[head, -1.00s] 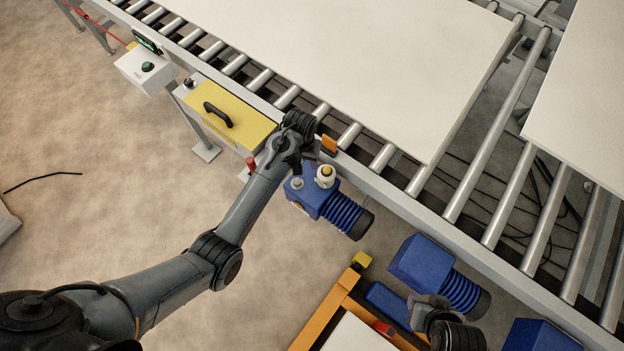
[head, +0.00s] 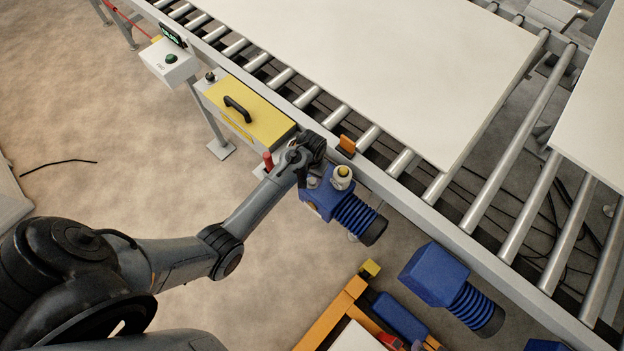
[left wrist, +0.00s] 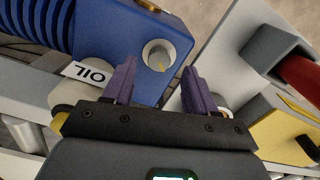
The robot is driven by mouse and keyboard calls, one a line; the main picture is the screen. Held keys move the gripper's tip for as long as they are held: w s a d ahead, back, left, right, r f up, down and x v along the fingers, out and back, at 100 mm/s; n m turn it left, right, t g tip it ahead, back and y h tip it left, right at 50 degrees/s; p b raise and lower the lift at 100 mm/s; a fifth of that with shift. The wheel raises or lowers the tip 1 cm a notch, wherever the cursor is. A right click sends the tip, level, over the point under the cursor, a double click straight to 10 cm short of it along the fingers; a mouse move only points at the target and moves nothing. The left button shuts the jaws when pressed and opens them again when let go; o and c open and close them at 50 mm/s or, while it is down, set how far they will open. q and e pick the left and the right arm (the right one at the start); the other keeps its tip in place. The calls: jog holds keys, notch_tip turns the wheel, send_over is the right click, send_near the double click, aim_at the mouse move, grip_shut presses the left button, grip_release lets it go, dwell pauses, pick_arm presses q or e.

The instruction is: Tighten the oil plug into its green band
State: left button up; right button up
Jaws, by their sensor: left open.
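A blue pump (head: 322,204) with a ribbed motor hangs beside the conveyor. On its top face is a grey round plug (head: 313,182), which also shows in the left wrist view (left wrist: 158,54) with a yellowish mark on its face. I take it to be the oil plug. I cannot make out a green band. My right gripper is not in view.
A yellow box with a black handle (head: 248,112) and a red cylinder (head: 268,161) are close to my left gripper. The roller conveyor (head: 425,200) runs behind the pump. A second blue pump (head: 438,274) and an orange frame (head: 335,312) are at the lower right.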

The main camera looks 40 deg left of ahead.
aim_at(312, 181)
pick_arm(q)
jog(key=shift+f, duration=1.65)
jog(key=c, duration=1.1)
jog(key=shift+o, duration=0.2)
jog(key=shift+r+m+p, duration=0.3)
jog(key=shift+m+p, duration=0.5)
jog(key=shift+p, duration=0.35)
jog(key=shift+f+m, duration=0.25)
jog(key=shift+m, duration=0.05)
jog(key=o, duration=1.1)
jog(key=shift+c, duration=0.2)
